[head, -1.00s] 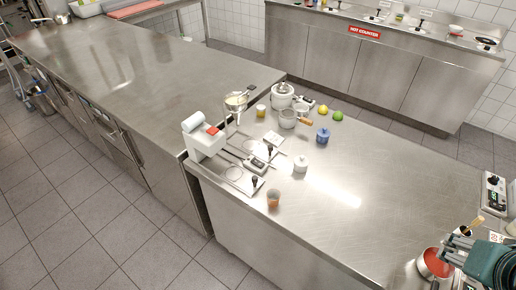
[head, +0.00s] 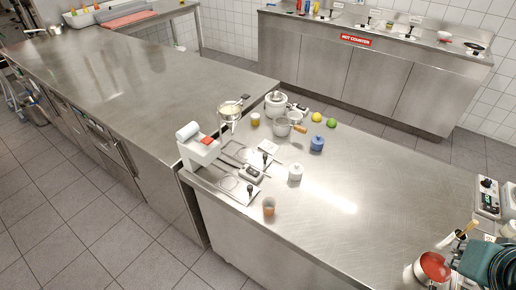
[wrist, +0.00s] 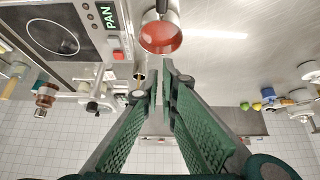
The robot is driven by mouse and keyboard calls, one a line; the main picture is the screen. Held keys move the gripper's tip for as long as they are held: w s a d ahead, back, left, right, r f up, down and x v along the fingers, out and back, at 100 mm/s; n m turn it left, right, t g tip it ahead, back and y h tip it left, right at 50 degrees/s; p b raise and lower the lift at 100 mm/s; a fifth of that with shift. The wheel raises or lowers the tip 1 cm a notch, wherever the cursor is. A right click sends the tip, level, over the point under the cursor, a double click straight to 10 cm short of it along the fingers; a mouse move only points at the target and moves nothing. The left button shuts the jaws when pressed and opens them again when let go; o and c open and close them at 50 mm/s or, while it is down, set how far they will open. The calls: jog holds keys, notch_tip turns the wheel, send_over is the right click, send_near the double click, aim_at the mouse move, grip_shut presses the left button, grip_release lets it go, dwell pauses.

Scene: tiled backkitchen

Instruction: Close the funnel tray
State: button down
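A steel funnel-shaped vessel (head: 230,112) with a pale top stands at the far left end of the steel counter, behind a white dispenser-like unit (head: 197,148). My gripper (head: 455,245) is at the lower right of the head view, far from these things.
A blue jar (head: 317,144), a white lidded jar (head: 295,173), an orange cup (head: 269,207), a lemon (head: 317,117) and a lime (head: 332,123) stand on the counter. A control box (head: 488,197) stands at the right edge. The counter's middle is clear.

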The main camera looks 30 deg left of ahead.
jog(key=w+a+r+n+g+y+p, duration=0.1)
jog(key=w+a+r+n+p, duration=0.15)
jog(key=w+a, duration=0.45)
jog(key=w+a+r+n+g+y+p, duration=0.15)
jog(key=w+a+r+p, duration=0.25)
jog(key=a, duration=0.8)
jog(key=w+a+r+n+p, duration=0.3)
jog(key=w+a+p, duration=0.15)
jog(key=a, duration=0.45)
jog(key=a+f+n+g+p, duration=0.1)
jog(key=a+f+p, duration=0.3)
jog(key=a, duration=1.3)
jog(key=s+a+f+n+g+p, duration=0.1)
jog(key=a+f+n+p, duration=0.3)
jog(key=a, duration=1.3)
jog(key=shift+s+g+y, duration=0.25)
jog(key=shift+g+y, duration=0.1)
jog(key=shift+a+f, duration=0.1)
jog(key=shift+f, duration=0.05)
jog(key=shift+p+x, duration=0.35)
jog(key=shift+x, duration=4.55)
jog(key=shift+s+d, duration=0.45)
jog(key=shift+d, duration=0.45)
jog(key=shift+s+d, duration=0.45)
jog(key=shift+d, duration=0.45)
